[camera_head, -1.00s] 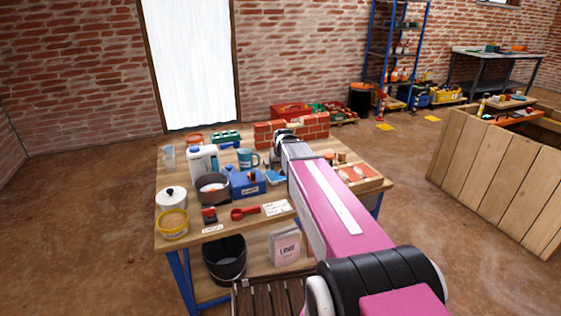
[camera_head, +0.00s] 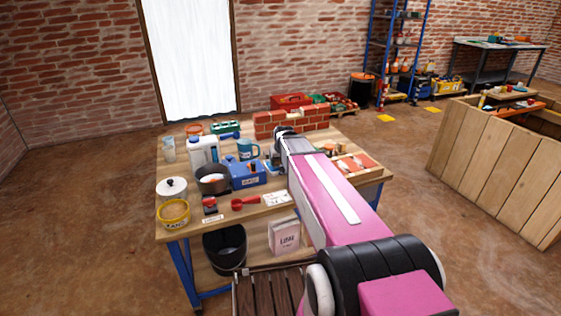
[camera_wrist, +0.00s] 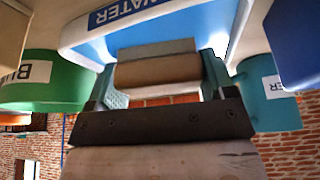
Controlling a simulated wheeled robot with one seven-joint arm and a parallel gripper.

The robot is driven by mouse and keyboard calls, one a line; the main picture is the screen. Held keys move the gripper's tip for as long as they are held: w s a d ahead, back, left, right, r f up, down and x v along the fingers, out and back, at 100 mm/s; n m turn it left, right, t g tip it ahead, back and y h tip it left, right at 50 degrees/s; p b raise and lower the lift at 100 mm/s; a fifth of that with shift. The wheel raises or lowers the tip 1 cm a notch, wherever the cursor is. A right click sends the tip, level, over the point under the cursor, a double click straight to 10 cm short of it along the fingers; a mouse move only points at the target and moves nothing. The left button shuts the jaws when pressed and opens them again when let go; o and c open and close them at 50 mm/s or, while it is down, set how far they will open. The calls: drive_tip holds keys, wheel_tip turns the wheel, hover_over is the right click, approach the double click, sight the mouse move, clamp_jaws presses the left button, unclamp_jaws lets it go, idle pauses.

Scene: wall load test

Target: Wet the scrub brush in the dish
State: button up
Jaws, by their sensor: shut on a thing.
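In the wrist view my gripper (camera_wrist: 158,76) is shut on the scrub brush (camera_wrist: 158,71), a block with a brown wooden face and a greyish band along its upper side in the picture. The dish (camera_wrist: 82,38), blue and white with a WATER label, lies right behind the brush and is cut off by the top edge. The brush overlaps the dish in the picture; I cannot tell whether they touch or whether the bristles are wet. In the head view my pink arm reaches over the table and hides the brush.
A green labelled container (camera_wrist: 45,82) and a teal labelled one (camera_wrist: 268,92) flank the dish. On the table (camera_head: 183,222) stand a blue box (camera_head: 247,174), a dark pot (camera_head: 212,181), a white jug (camera_head: 203,152), a teal mug (camera_head: 247,149) and a brick wall piece (camera_head: 290,122).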

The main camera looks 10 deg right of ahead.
drive_tip(key=shift+f, duration=0.55)
idle(1.5)
drive_tip(key=shift+r, duration=3.5)
drive_tip(key=s+r, duration=1.1)
drive_tip(key=s, duration=0.2)
drive_tip(key=shift+r, duration=0.3)
